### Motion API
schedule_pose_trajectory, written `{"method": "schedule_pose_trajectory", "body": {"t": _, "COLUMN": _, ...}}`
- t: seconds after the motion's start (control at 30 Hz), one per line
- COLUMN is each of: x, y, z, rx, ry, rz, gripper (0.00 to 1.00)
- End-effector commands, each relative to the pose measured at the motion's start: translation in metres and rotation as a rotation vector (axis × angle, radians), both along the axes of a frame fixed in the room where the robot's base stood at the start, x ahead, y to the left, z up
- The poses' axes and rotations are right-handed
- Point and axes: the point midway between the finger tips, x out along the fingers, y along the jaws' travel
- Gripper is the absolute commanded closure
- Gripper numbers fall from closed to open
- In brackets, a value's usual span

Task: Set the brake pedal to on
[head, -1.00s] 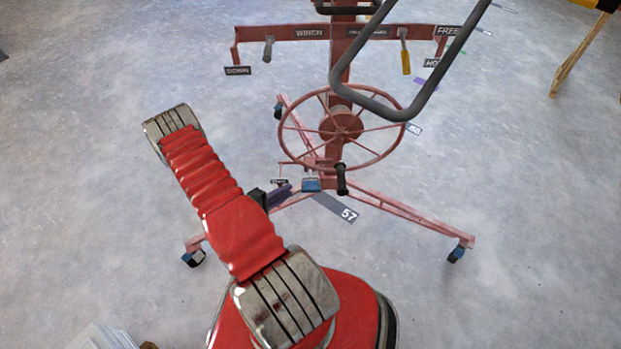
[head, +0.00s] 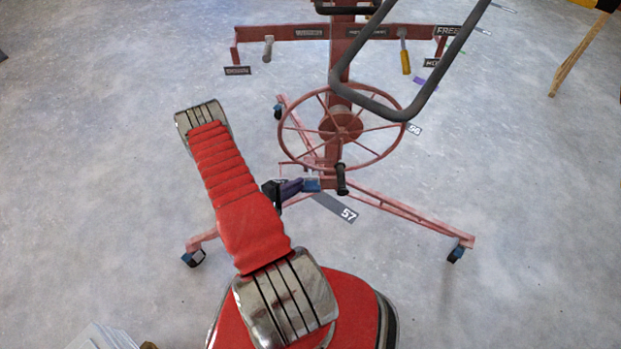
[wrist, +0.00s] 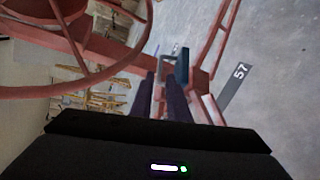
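The blue pedal (head: 312,184) sits low at the foot of the red lift's mast, beside the grey strip marked 57. It also shows in the wrist view (wrist: 182,68), just right of my fingertips. My gripper (head: 290,187) has dark purple fingers and is just left of the pedal in the head view. In the wrist view my two fingers (wrist: 160,80) lie parallel with a narrow gap. A grey bar shows at their tips, and I cannot tell whether they grip it. Contact with the pedal is unclear. The small label by the pedal is hidden in the head view.
A red handwheel (head: 342,128) with a black handle (head: 342,179) hangs above the pedal. The lift's legs (head: 410,216) spread out on casters. A dark grey bent bar (head: 400,112) crosses in front of the mast.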

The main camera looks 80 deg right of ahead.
Motion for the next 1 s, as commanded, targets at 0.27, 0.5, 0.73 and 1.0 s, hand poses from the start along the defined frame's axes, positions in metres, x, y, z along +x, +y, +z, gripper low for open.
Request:
{"method": "schedule_pose_trajectory", "body": {"t": 0.27, "x": -0.019, "y": -0.03, "z": -0.011, "rx": 0.0, "ry": 0.0, "rz": -0.003, "gripper": 0.85}}
{"method": "schedule_pose_trajectory", "body": {"t": 0.5, "x": -0.033, "y": -0.054, "z": -0.019, "rx": 0.0, "ry": 0.001, "rz": -0.002, "gripper": 0.85}}
{"method": "schedule_pose_trajectory", "body": {"t": 0.73, "x": -0.038, "y": -0.063, "z": -0.022, "rx": -0.001, "ry": 0.0, "rz": 0.0, "gripper": 0.85}}
{"method": "schedule_pose_trajectory", "body": {"t": 1.0, "x": -0.038, "y": -0.063, "z": -0.022, "rx": -0.001, "ry": 0.0, "rz": 0.0, "gripper": 0.88}}
